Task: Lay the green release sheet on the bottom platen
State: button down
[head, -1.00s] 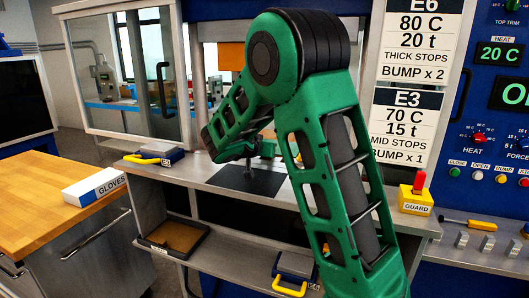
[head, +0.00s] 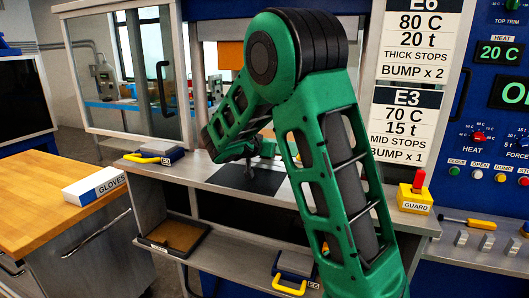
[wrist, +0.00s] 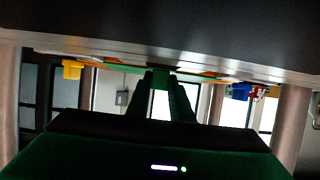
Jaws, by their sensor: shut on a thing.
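My gripper (wrist: 160,76) is shut on a thin green strip, seen almost edge-on, which I take to be the green release sheet (wrist: 122,69). It spreads to both sides of the fingertips in the wrist view. In the head view my gripper (head: 250,172) is small and partly hidden behind my arm, over the dark square bottom platen (head: 226,181) in the press. The sheet cannot be made out in the head view. A dark surface with a pale edge fills the top of the wrist view, close to the sheet. I cannot tell whether sheet and platen touch.
A yellow-handled piece (head: 147,158) lies on the deck to the left. A yellow GUARD box (head: 415,198) stands to the right. Below is a shelf with a brown-bottomed tray (head: 176,236) and another yellow-handled piece (head: 289,285). A GLOVES box (head: 94,186) lies on the wooden bench.

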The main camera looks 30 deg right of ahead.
jog(key=c, duration=1.6)
grip_release()
jog(key=shift+s+f, duration=0.1)
jog(key=shift+f, duration=0.25)
jog(key=shift+o, duration=0.6)
jog(key=shift+s, duration=0.1)
jog(key=v, duration=0.9)
jog(key=shift+a+r, duration=0.25)
jog(key=shift+r, duration=0.05)
jog(key=shift+s+a+r, duration=0.25)
jog(key=shift+a+r, duration=0.05)
jog(key=shift+a, duration=0.2)
